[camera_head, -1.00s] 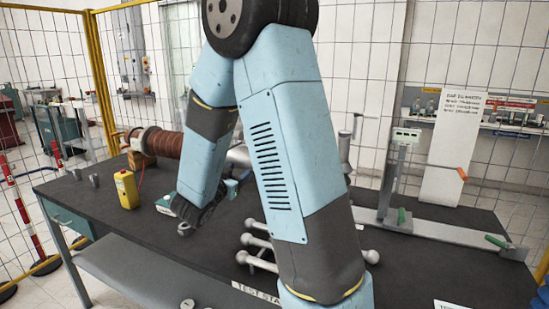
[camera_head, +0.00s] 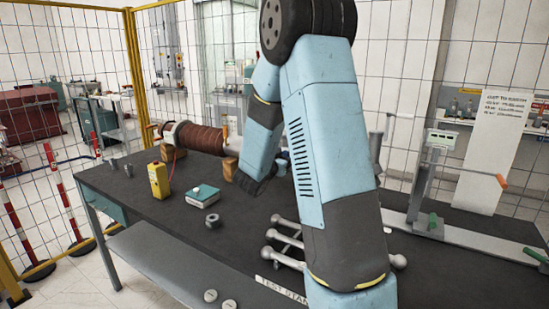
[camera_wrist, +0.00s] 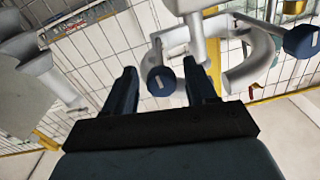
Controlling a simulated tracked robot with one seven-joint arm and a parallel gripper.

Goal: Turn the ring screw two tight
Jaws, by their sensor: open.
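In the wrist view, two dark blue round screw heads, each with a pale slot mark, sit on a curved grey metal ring (camera_wrist: 258,58). One screw head (camera_wrist: 161,81) shows between the fingers of my gripper (camera_wrist: 160,68); the other screw head (camera_wrist: 302,42) is at the far right. I cannot tell which one is ring screw two. My gripper is open, and I see no clear contact with the nearer head. In the head view my arm hides the gripper and the screws.
On the dark bench (camera_head: 150,204) are a brown ribbed bushing (camera_head: 200,138), a yellow box (camera_head: 158,180), a teal-topped box (camera_head: 203,194), a grey nut-like ring (camera_head: 212,220) and ball-ended metal bars (camera_head: 284,240). A measuring stand (camera_head: 428,180) is at right. Wire fencing encloses the area.

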